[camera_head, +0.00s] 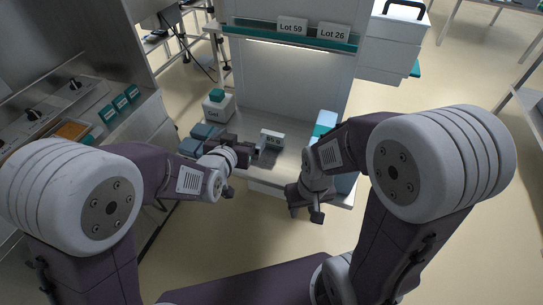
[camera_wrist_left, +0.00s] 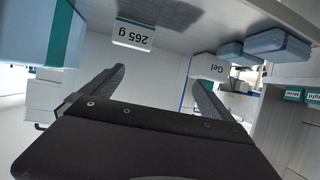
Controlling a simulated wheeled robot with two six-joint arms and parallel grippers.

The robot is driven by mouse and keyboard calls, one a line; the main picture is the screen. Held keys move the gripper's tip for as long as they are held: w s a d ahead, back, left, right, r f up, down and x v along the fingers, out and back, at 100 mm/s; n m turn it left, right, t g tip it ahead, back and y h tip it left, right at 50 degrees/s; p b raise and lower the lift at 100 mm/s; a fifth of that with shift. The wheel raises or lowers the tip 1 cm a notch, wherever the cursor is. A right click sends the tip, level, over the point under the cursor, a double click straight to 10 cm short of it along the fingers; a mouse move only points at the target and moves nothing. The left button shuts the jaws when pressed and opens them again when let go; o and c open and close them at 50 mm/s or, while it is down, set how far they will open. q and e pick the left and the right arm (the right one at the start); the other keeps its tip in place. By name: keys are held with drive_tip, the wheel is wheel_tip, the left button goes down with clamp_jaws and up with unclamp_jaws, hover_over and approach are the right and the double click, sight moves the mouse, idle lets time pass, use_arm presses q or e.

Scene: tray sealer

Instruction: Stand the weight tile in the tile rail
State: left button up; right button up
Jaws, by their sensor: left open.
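The white weight tile (camera_head: 271,138) lies on the bench in the middle; in the left wrist view its "265 g" face (camera_wrist_left: 133,35) reads upside down. My left gripper (camera_head: 257,148) is open close to the left of the tile; its two fingers (camera_wrist_left: 150,90) show apart and empty, with the tile beyond them. My right gripper (camera_head: 305,212) hangs at the bench's front edge, its fingertips apart, with nothing seen between them. A teal rail (camera_head: 262,37) runs along the raised shelf, with white tiles "Lot 59" and "Lot 26" standing at it.
A white "Gel" box (camera_head: 217,109) with a teal top stands at the back left of the bench. Blue-grey packs (camera_head: 203,131) lie beside my left gripper. A pale blue and teal stack (camera_head: 325,122) stands at the right. Teal labels (camera_head: 120,102) line the machine at left.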

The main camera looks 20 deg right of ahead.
use_arm(q)
drive_tip(key=m+h+b, duration=0.1)
drive_tip(key=b, duration=0.1)
approach(272, 140)
drive_tip(key=shift+w+d+g, duration=0.1)
drive_tip(key=shift+w+g, duration=0.2)
drive_tip(key=shift+w, duration=0.25)
drive_tip(key=shift+s+d+h, duration=0.1)
drive_tip(key=shift+s+h, duration=0.1)
drive_tip(key=shift+h, duration=0.1)
drive_tip(key=shift+w+r, duration=0.1)
drive_tip(key=x, duration=0.4)
drive_tip(key=shift+w+f+b, duration=0.1)
drive_tip(key=shift+f+b, duration=0.1)
drive_tip(key=shift+b, duration=0.15)
drive_tip(key=x, duration=0.2)
drive_tip(key=b+x, duration=0.1)
drive_tip(key=x, duration=0.1)
drive_tip(key=shift+w+f, duration=0.3)
drive_tip(key=shift+w, duration=0.05)
drive_tip(key=shift+r, duration=0.1)
use_arm(e)
wheel_tip(272, 140, down, 6)
drive_tip(key=shift+f, duration=0.25)
